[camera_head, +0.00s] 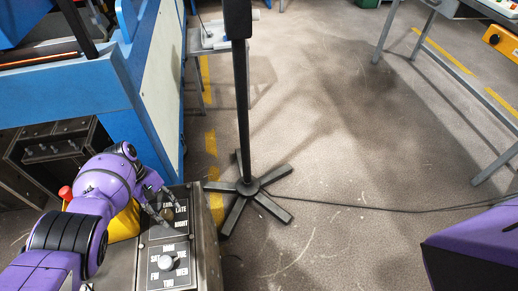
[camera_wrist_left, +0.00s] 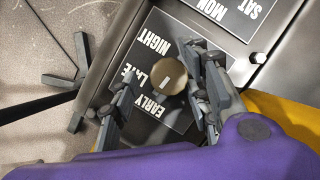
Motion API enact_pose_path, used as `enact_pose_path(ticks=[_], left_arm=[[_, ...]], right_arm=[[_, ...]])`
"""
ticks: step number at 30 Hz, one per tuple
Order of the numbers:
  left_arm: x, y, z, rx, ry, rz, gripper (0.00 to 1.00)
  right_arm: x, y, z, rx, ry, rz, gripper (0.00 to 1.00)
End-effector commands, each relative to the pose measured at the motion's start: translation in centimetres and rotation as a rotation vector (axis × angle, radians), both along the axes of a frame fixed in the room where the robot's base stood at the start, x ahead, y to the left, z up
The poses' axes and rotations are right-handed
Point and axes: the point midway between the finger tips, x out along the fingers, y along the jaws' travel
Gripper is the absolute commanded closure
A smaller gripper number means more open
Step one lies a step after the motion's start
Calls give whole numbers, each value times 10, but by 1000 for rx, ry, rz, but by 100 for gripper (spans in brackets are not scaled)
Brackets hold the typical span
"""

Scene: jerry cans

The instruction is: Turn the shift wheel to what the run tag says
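The shift wheel is a round tan knob (camera_wrist_left: 168,76) on a dark plate lettered EARLY, LATE and NIGHT, upside down in the left wrist view. A pale mark shows on its face; I cannot tell exactly which word it points at. The plate (camera_head: 181,225) also shows in the head view, on top of a grey console. My left gripper (camera_wrist_left: 163,62) is open, with one finger on each side of the knob. The right-hand finger is close against the knob; the other stands apart from it. I cannot make out a run tag. My right gripper is out of view.
A second plate with day names and a pale knob (camera_head: 166,262) lies nearer on the console. A red button (camera_head: 66,192) on a yellow part is left of it. A black stand (camera_head: 247,187) rises beyond the console. Open floor (camera_head: 340,130) lies right.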

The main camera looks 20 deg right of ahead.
Motion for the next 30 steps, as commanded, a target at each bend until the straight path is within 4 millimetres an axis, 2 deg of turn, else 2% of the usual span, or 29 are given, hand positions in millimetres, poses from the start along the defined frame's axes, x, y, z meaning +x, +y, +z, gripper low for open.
enact_pose_path(ticks=[10, 11, 12, 13, 17, 20, 30], left_arm=[[0, 3, 0, 4, 2, 0, 58], [0, 3, 1, 4, 2, 0, 58], [0, 3, 1, 5, 2, 1, 58], [1, 3, 1, 5, 1, 1, 58], [4, 6, 9, 5, 0, 2, 58], [9, 9, 22, 4, -2, 1, 58], [31, 22, 89, 3, -1, 0, 58]], right_arm=[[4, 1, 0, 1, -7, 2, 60], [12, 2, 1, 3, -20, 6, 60], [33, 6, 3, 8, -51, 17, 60], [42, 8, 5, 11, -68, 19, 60], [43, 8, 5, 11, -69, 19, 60], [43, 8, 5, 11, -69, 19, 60], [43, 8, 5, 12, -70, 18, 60]])
